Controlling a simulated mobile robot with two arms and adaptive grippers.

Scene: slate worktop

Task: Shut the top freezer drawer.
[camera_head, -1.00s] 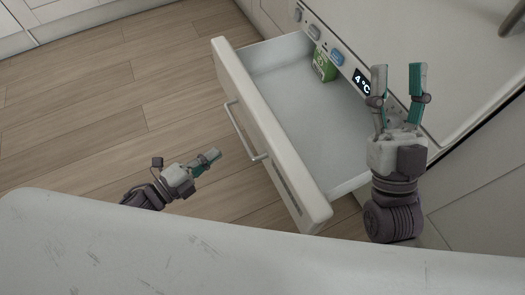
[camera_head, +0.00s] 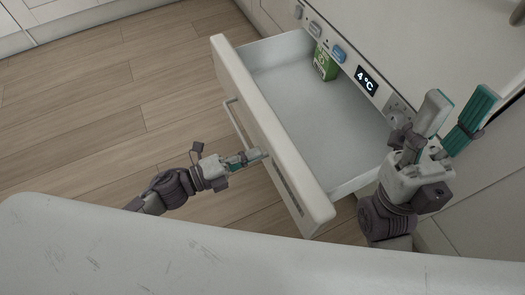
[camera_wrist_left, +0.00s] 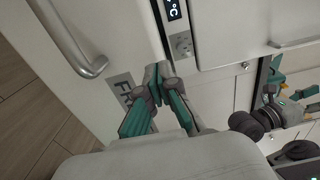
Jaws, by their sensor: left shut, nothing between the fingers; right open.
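The top freezer drawer (camera_head: 272,135) is pulled well out from the cabinet, its pale front panel and bar handle (camera_head: 238,118) facing the lower left in the head view. In the left wrist view the handle (camera_wrist_left: 75,45) is at upper left, beside partly hidden lettering. My left gripper (camera_head: 262,154) is shut and empty at the outer face of the drawer front, near the handle's lower end; I cannot tell whether it touches. Its closed fingertips (camera_wrist_left: 161,75) show in the left wrist view. My right gripper (camera_head: 461,95) is open and empty, right of the drawer by the cabinet.
A green carton (camera_head: 325,64) stands inside the drawer at the back. A display reading 4 °C (camera_head: 367,81) and several knobs line the cabinet above. The wooden floor (camera_head: 110,110) at left is clear.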

